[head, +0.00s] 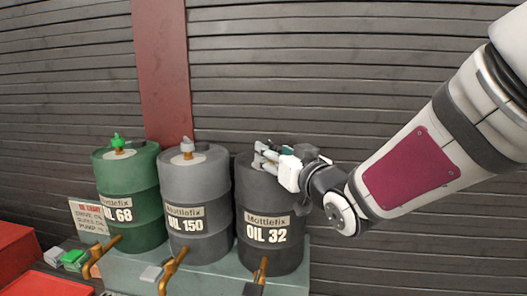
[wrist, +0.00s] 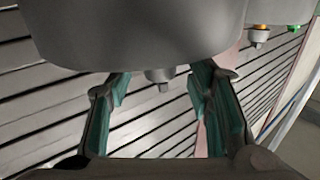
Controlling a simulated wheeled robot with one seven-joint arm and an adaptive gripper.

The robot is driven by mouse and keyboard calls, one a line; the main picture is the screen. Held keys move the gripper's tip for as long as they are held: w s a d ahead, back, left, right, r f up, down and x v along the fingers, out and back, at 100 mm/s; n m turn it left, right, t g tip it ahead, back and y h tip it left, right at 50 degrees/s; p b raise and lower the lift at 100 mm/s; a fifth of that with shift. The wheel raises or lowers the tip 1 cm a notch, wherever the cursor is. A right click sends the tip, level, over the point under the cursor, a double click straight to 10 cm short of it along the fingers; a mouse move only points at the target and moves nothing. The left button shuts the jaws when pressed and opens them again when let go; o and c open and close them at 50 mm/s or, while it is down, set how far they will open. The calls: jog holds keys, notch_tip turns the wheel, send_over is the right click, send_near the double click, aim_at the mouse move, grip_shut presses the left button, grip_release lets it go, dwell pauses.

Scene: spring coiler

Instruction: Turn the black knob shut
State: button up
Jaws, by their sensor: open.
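The black knob's lower end (wrist: 163,78) shows in the wrist view between the two green-padded fingers of my gripper (wrist: 160,80). The gripper is open, with a visible gap on both sides of it. In the head view my gripper (head: 262,155) comes from the right over the top of the dark OIL 32 drum (head: 268,222). It hides the knob there. I cannot tell which way the knob is turned.
The grey OIL 150 drum (head: 198,195) with a grey knob (head: 187,146) and the green OIL 68 drum (head: 130,195) with a green knob (head: 117,142) stand to the left. Brass-coloured taps (head: 170,268) project in front. A slatted wall (head: 300,60) is behind.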

jog(key=shift+x, duration=1.55)
grip_shut()
